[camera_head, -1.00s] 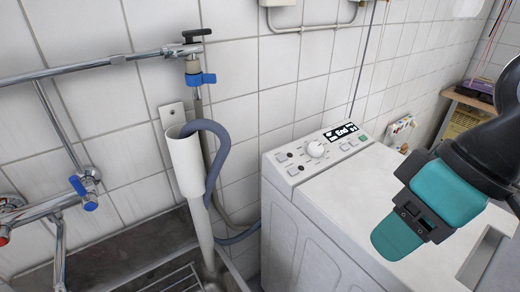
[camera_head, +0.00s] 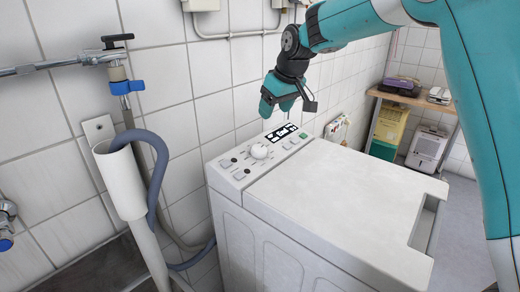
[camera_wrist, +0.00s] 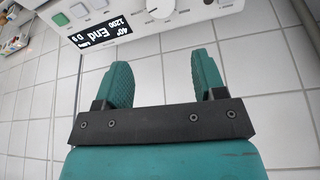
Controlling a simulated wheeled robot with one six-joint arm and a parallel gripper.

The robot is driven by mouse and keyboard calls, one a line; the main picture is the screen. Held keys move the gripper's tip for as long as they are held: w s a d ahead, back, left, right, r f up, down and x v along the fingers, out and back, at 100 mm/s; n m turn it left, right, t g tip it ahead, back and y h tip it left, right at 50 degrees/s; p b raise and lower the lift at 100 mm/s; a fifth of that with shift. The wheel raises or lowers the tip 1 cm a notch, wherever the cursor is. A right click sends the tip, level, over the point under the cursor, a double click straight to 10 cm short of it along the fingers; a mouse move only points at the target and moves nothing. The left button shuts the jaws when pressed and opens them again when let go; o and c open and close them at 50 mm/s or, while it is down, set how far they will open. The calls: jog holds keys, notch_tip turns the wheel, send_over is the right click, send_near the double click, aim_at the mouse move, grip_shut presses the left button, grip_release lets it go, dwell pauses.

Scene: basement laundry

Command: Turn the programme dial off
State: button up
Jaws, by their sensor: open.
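The white programme dial (camera_head: 259,151) sits on the sloped control panel (camera_head: 240,170) at the back of the white washing machine (camera_head: 330,190). My gripper (camera_head: 277,108) hangs above the panel, just above the display and dial, and touches neither. In the wrist view its two teal fingers (camera_wrist: 165,80) are apart with nothing between them; wall tiles show behind.
The machine's top is clear. A shelf with boxes (camera_head: 390,122) stands at the back right.

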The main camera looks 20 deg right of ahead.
aim_at(260, 148)
jog(key=p+x, duration=0.1)
jog(key=x, duration=1.4)
jog(key=shift+w+a+f, duration=0.1)
jog(key=shift+a+f, duration=0.1)
jog(key=shift+f, duration=0.1)
jog(key=c, duration=0.6)
